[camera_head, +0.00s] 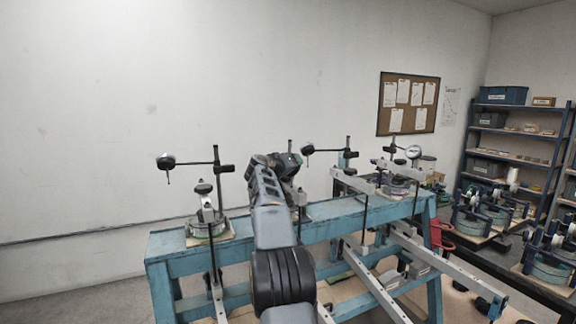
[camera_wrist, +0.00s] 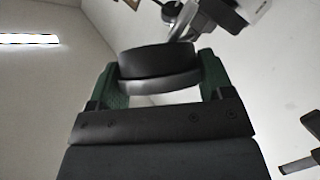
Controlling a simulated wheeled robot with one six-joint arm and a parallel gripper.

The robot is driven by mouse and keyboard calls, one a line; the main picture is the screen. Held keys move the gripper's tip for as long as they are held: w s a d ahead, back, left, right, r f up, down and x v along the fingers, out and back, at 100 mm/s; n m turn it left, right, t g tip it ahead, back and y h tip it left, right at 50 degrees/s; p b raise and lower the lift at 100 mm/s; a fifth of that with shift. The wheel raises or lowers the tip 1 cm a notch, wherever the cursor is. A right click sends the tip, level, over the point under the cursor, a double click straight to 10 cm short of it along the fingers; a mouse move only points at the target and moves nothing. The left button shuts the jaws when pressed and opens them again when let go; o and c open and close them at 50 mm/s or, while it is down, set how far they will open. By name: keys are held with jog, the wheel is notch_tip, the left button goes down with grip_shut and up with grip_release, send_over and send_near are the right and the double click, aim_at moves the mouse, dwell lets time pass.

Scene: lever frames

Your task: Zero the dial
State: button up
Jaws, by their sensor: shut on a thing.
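My gripper (camera_head: 287,163) is at the middle of the head view, above the blue bench (camera_head: 325,232). In the wrist view its two green fingers are shut on the sides of a round black dial (camera_wrist: 158,60). The dial's rim and dark side show; its face and pointer cannot be seen. A grey stem or arm runs from behind the dial toward the upper right. In the head view my gripper and arm hide this dial. Other dials hang from stands: one at the left (camera_head: 165,161), one right of my gripper (camera_head: 307,149) and a pale-faced one (camera_head: 413,152) farther right.
Long metal lever bars (camera_head: 376,285) slope down in front of the bench. A stand post (camera_head: 217,178) rises close to my arm's left. Shelves (camera_head: 517,146) and more fixtures (camera_head: 550,255) fill the right.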

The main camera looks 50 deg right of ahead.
jog(key=o, duration=0.9)
jog(key=shift+o, duration=0.2)
jog(key=shift+a+b, duration=0.3)
jog(key=shift+b, duration=0.05)
jog(key=b+v, duration=0.5)
jog(key=v, duration=0.8)
jog(key=shift+s+b, duration=0.2)
jog(key=shift+b, duration=0.2)
jog(key=shift+r, duration=0.15)
